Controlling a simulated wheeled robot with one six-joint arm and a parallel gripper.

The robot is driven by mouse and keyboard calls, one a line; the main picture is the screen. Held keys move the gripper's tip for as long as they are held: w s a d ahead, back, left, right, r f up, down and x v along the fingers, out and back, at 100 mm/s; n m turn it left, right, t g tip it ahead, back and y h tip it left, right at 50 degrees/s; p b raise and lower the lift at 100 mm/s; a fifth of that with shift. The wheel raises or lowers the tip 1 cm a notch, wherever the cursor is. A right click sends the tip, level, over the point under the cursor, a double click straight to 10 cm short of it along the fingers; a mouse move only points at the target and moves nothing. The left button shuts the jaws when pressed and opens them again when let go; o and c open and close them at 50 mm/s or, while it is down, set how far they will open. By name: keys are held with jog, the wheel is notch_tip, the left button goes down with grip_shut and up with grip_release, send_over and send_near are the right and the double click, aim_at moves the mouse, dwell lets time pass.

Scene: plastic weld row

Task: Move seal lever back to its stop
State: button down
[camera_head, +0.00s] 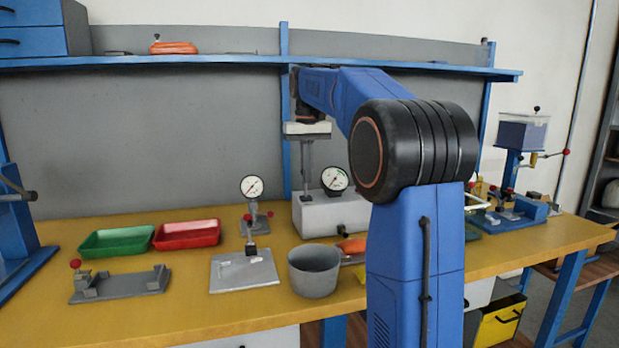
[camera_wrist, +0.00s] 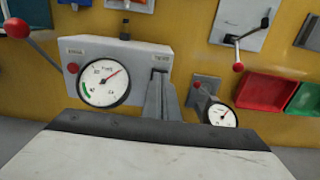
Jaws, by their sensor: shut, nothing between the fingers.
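My gripper (camera_head: 307,190) points down beside the grey gauge box (camera_head: 325,217), with its narrow fingers together and empty. In the wrist view the fingers (camera_wrist: 160,78) show in front of the same box (camera_wrist: 112,58). A long lever with a red ball (camera_wrist: 16,28) slants up and left from the box's left side; my fingers are well to its right, apart from it. Another rod with a red ball (camera_wrist: 238,67) stands at the plate on the right. No readable label tells which is the seal lever. My arm hides part of the box in the head view.
A small gauge stand (camera_head: 252,188), a flat plate (camera_head: 228,275) and a grey bin (camera_head: 315,272) stand close by. Green (camera_head: 115,241) and red (camera_head: 187,234) trays lie left. A blue shelf (camera_head: 200,60) crosses above the bench. The yellow front strip (camera_head: 200,315) is mostly clear.

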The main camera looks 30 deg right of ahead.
jog(key=shift+w, duration=0.15)
jog(key=shift+w+f, duration=0.1)
dwell(0.4)
jog(key=shift+s+a, duration=0.15)
jog(key=shift+s, duration=0.5)
notch_tip(320, 180, up, 7)
dwell(0.5)
dwell(0.5)
